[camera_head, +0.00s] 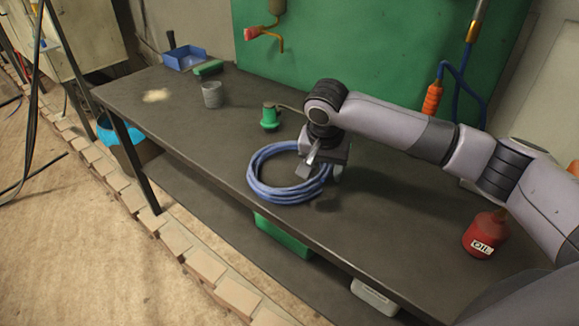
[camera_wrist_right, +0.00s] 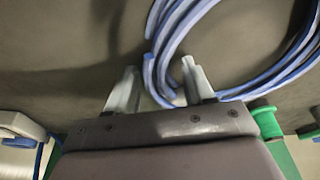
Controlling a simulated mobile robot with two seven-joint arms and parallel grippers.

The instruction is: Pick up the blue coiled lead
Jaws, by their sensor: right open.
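The blue coiled lead (camera_head: 257,183) lies flat on the dark workbench (camera_head: 190,125), near its front edge. My right gripper (camera_head: 306,168) reaches down over the right side of the coil and hides part of it. In the right wrist view, the open fingers (camera_wrist_right: 162,72) stand apart, with blue strands of the lead (camera_wrist_right: 172,40) running between them. The right-hand finger overlaps part of the coil there. I cannot tell whether either finger touches the lead. My left gripper is not in view.
A green-based oiler (camera_head: 269,118) stands just behind the coil. A grey cup (camera_head: 212,96), a green block (camera_head: 208,68) and a blue bin (camera_head: 185,58) are at the far left. A red oil can (camera_head: 486,236) stands at the right. A green panel (camera_head: 380,60) rises behind the bench.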

